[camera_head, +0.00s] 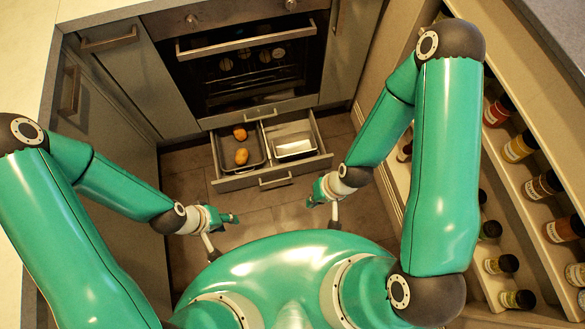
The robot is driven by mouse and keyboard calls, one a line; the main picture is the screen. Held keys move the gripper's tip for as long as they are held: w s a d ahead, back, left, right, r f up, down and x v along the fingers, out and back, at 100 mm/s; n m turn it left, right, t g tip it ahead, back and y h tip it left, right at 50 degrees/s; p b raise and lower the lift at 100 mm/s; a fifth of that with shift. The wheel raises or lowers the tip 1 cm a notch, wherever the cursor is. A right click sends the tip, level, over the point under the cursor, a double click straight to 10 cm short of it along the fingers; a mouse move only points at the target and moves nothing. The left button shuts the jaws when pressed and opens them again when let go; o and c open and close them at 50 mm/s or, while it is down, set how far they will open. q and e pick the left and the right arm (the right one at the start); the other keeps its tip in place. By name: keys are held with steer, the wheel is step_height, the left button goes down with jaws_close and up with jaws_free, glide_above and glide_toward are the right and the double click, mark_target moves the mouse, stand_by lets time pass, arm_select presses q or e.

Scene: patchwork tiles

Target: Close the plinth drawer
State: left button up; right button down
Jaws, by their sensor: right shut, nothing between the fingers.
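The plinth drawer (240,184) is pulled out at floor level below the oven, with a bar handle (275,180) on its front. Inside are a dark tray with two orange-yellow round items (241,156) on the left and a pale metal tray (294,146) on the right. My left gripper (232,218) is in front of the drawer, to the left of its handle and apart from it; its fingers are too small to read. My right gripper (312,202) is shut and empty, in front of the drawer's right part, apart from the front.
The oven (250,70) is above the drawer, with another handled front (262,113) under its door. Grey cabinets (115,115) stand at left. An open shelf with several spice jars (520,147) is at right. Tiled floor (270,220) in front of the drawer is clear.

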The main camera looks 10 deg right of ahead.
steer(key=w+f+m+t+h+b, duration=0.1)
steer(key=w+f+m+b, duration=0.8)
steer(key=f, duration=0.6)
steer(key=w+d+f+m+t+h+b, duration=0.1)
steer(key=w+f+m+b, duration=0.9)
steer(key=f+m+b, duration=0.3)
steer(key=w+f+m+t+h+b, duration=0.1)
steer(key=w+f+m+h+b, duration=0.1)
steer(key=w+f+m+b, duration=0.8)
steer(key=shift+d+f+m+t+b, duration=0.4)
steer(key=shift+f+m+b, duration=0.7)
steer(key=shift+f, duration=3.55)
steer(key=shift+w, duration=0.1)
